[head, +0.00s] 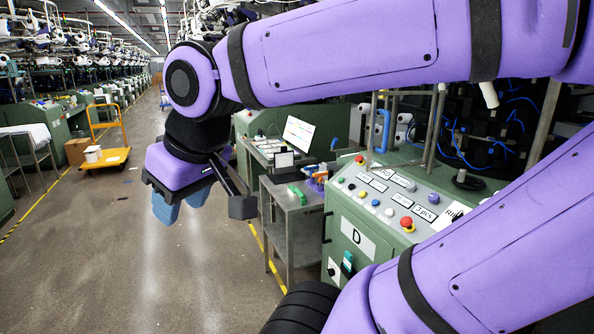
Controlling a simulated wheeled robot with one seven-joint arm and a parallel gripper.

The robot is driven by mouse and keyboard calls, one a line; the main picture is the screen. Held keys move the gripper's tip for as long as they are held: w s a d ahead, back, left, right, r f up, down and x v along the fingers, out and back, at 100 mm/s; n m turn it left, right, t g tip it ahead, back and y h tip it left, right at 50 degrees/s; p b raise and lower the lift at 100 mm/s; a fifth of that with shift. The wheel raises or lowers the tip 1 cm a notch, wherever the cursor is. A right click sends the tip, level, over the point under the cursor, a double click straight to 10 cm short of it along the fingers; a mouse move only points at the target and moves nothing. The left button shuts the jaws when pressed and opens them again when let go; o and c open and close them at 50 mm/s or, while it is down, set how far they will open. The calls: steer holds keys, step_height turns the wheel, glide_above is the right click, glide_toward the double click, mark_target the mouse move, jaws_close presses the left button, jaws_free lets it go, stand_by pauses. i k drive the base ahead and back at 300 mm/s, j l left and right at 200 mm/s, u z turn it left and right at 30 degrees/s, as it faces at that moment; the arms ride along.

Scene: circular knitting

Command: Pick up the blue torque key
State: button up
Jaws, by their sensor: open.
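My gripper (182,205), with two blue finger pads, hangs pointing down over the open floor, left of the grey cart (296,215). It is open, and nothing shows between its fingers. Small blue and orange items (317,175) sit at the right of the cart top, and a thin blue piece (333,143) stands up behind them. A larger blue loop-shaped piece (384,130) is upright at the machine behind the control panel. I cannot tell which blue thing is the torque key.
A green control panel (345,178) with buttons stands right of the cart. A yellow trolley (105,158) stands far left. My arm hides much of the right side.

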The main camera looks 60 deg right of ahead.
mark_target(311, 168)
steer(key=i+z, duration=0.3)
steer(key=i+j+z, duration=0.3)
steer(key=i, duration=0.15)
steer(key=i+l+z, duration=0.15)
steer(key=i+z, duration=0.25)
steer(key=i+l+z, duration=0.1)
steer(key=i+z, duration=0.65)
steer(key=i+j+z, duration=0.2)
steer(key=z, duration=0.2)
steer(key=i+z, duration=0.55)
steer(key=z, duration=1.5)
steer(key=j+u, duration=0.1)
steer(key=u, duration=0.35)
steer(key=j+u, duration=0.1)
steer(key=u, duration=0.35)
steer(key=j+u, duration=0.1)
steer(key=u, duration=0.4)
